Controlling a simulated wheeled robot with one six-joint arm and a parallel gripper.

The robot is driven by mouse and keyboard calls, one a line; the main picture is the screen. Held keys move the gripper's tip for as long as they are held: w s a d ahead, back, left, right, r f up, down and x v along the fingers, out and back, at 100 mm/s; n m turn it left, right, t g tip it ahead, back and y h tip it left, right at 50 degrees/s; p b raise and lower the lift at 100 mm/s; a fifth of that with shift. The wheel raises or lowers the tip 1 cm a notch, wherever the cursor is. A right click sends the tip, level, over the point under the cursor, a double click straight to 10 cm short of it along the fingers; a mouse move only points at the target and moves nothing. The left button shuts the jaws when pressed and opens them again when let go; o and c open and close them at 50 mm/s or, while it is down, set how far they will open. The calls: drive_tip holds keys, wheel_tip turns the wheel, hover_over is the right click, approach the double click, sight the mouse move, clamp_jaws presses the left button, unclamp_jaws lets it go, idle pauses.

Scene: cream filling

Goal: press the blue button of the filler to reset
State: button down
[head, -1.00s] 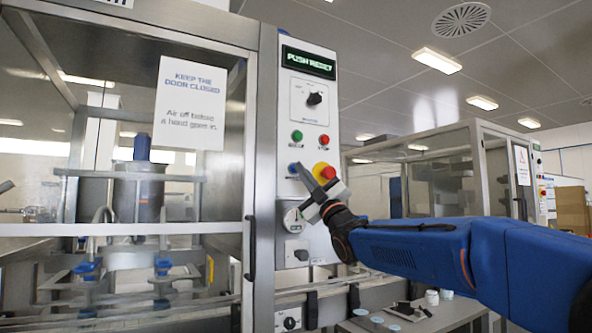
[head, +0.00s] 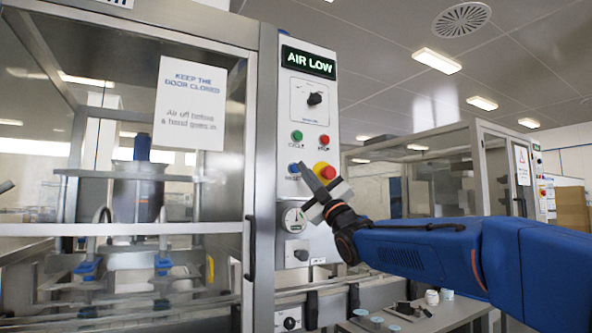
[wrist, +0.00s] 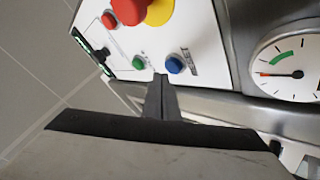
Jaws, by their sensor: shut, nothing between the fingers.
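The blue button (head: 294,168) is on the white control panel (head: 309,220) of the filler, below the green button and left of the red stop on its yellow base. My gripper (head: 302,168) is shut and empty, its fingertips close to the blue button's right side in the head view. In the wrist view the blue button (wrist: 174,64) shows whole, just right of my gripper's tips (wrist: 160,76). I cannot tell whether they touch the panel. The filler's display (head: 308,62) reads "AIR LOW".
The red mushroom stop (head: 327,172) sits right beside my fingers. A green button (head: 297,136) and a red button (head: 323,140) are above. A pressure gauge (head: 295,219) is below; its needle and green band show in the wrist view. The glazed door (head: 150,235) is at the left.

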drive_tip(key=shift+s+d, duration=0.1)
idle(0.3)
drive_tip(key=s+d, duration=0.1)
drive_tip(key=s, duration=0.1)
drive_tip(key=s+d, duration=0.1)
drive_tip(key=s, duration=0.1)
drive_tip(key=shift+d, duration=0.35)
drive_tip(key=shift+f, duration=0.1)
idle(0.7)
drive_tip(key=s+d+f+m+g+h, duration=0.25)
drive_tip(key=d+f+m+h, duration=0.5)
drive_tip(key=d+f, duration=0.5)
drive_tip(key=s+d+f+m+g+h, duration=0.1)
drive_tip(key=s+d+f+m+h, duration=0.5)
drive_tip(key=f, duration=1)
drive_tip(key=s+d+f+m+g+h, duration=0.2)
drive_tip(key=s+d+f+g, duration=0.1)
drive_tip(key=s+f, duration=0.7)
drive_tip(key=s+d+f+m+g+h, duration=0.2)
drive_tip(key=s+d+f+m+g, duration=0.1)
drive_tip(key=s+f, duration=0.7)
drive_tip(key=s+d+f+m+g+h, duration=0.2)
drive_tip(key=s+d+f, duration=0.4)
drive_tip(key=s+f, duration=0.3)
wheel_tip(320, 180, down, 2)
drive_tip(key=shift+s+d+f+m+g, duration=0.25)
drive_tip(key=shift+s+m+g, duration=0.2)
drive_tip(key=shift+g, duration=0.8)
